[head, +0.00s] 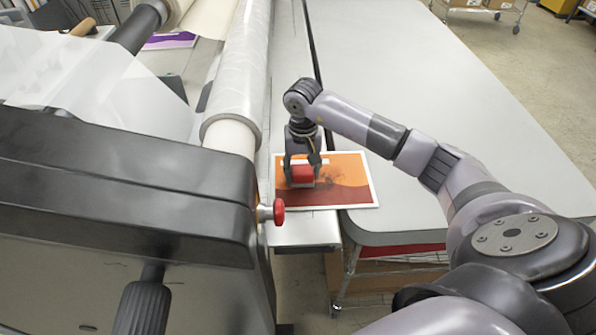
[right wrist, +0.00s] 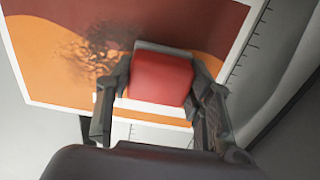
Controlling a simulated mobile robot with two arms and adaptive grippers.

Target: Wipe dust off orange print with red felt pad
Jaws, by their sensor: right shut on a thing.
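The orange print (head: 350,185), orange above and dark red below with a white border, lies flat across the laminator's bed and the table edge. Dark grey dust (right wrist: 95,50) is scattered on it; in the right wrist view it lies just left of the pad. My right gripper (head: 302,178) is shut on the red felt pad (right wrist: 162,78), which has a pale edge along its far side. The pad is over the print, at the dust's edge; I cannot tell whether it touches the print. My left gripper is not in view.
The laminator (head: 120,190) fills the left, with a clear film roll (head: 240,85) and a red knob (head: 278,211) close to the print's left edge. The grey table (head: 440,90) to the right is clear. A purple print (head: 170,41) lies at the far left.

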